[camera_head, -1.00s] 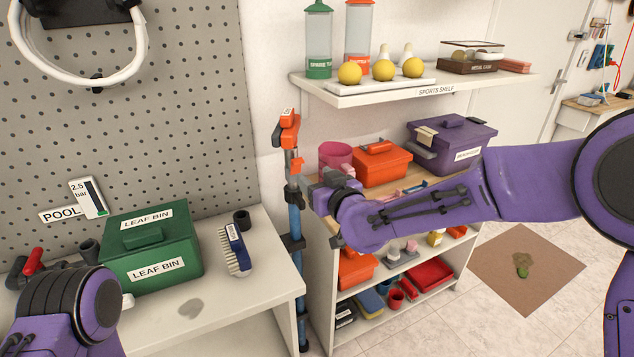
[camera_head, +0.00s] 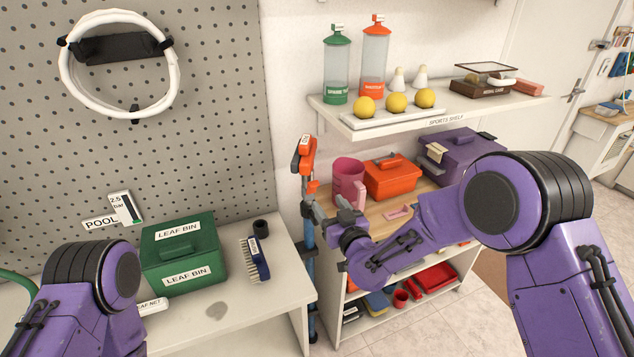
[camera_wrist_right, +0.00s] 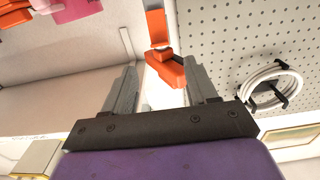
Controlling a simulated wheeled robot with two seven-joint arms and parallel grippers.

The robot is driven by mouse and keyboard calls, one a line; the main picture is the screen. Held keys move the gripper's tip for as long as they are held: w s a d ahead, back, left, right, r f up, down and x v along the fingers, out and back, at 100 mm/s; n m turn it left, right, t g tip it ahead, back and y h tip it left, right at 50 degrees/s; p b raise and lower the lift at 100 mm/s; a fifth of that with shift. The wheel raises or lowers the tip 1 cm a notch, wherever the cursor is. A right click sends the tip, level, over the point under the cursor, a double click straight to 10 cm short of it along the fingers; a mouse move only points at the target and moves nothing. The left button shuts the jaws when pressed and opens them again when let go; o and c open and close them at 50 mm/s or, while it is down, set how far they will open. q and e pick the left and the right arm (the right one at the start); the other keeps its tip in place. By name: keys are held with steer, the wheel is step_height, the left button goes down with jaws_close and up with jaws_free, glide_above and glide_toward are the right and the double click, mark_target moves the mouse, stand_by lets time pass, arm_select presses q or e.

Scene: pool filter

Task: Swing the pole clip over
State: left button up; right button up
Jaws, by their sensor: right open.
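The pole clip (camera_head: 306,157) is orange with a small label and sits at the top of an upright blue pole (camera_head: 309,262) beside the bench. A smaller orange piece (camera_head: 313,187) shows just below it. My right gripper (camera_head: 326,206) is open beside the pole, just below and right of the clip. In the right wrist view, orange clip parts (camera_wrist_right: 168,68) show in line with the gap between the open fingers (camera_wrist_right: 160,85); I cannot tell whether they touch. My left arm shows at the lower left, but its gripper is out of view.
A green leaf bin (camera_head: 183,255) and a blue brush (camera_head: 256,260) stand on the bench left of the pole. A sports shelf (camera_head: 400,122) hangs above.

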mark_target(315, 186)
steer(key=p+x, duration=0.2)
steer(key=x, duration=0.6)
steer(key=shift+w+a, duration=0.1)
steer(key=shift+w, duration=0.2)
